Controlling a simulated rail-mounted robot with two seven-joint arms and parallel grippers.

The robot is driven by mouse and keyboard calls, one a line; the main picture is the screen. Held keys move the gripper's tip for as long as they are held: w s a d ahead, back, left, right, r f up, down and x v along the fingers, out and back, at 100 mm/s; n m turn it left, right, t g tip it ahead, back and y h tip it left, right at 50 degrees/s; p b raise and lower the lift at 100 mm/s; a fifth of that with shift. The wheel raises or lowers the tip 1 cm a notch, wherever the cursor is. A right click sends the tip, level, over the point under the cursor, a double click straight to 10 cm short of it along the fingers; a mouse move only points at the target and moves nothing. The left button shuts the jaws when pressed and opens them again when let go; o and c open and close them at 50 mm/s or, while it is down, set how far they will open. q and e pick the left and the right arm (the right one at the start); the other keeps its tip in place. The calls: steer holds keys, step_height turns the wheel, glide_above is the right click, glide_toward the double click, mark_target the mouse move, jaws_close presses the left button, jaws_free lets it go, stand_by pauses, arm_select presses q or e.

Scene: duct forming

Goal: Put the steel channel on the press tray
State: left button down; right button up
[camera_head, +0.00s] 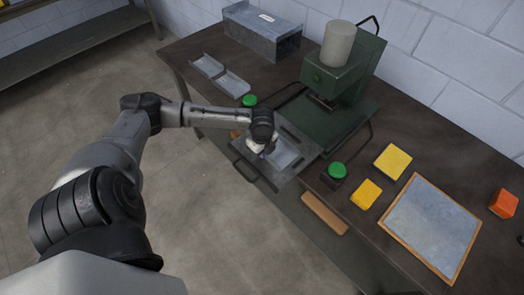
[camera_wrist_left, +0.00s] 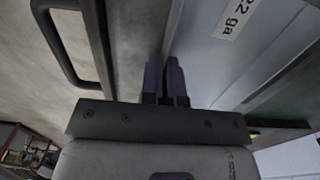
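The steel channel (camera_head: 287,154) is a light grey folded sheet at the press tray. In the left wrist view the channel (camera_wrist_left: 225,55) fills the right side and bears a "22 ga" label. The press tray (camera_head: 272,181) is a dark plate with a front handle, drawn out before the green press. My left gripper (camera_head: 266,150) is low over the tray at the channel's left side. In the left wrist view its two dark fingers (camera_wrist_left: 166,78) are close together at the channel's edge wall, seemingly pinching it. Whether the channel rests fully on the tray is hard to see. My right gripper is not in view.
The green press (camera_head: 345,75) stands behind the tray. Two more grey channels (camera_head: 207,66) lie at the back left, near a grey duct box (camera_head: 262,33). Green buttons (camera_head: 337,170) flank the tray. Yellow blocks (camera_head: 393,161) and a grey wood-edged panel (camera_head: 432,225) lie right.

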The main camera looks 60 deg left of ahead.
arm_select(q)
steer(key=c, duration=1.8)
jaws_free()
steer(key=shift+f, duration=0.1)
steer(key=o, duration=0.4)
steer(key=shift+o, duration=0.2)
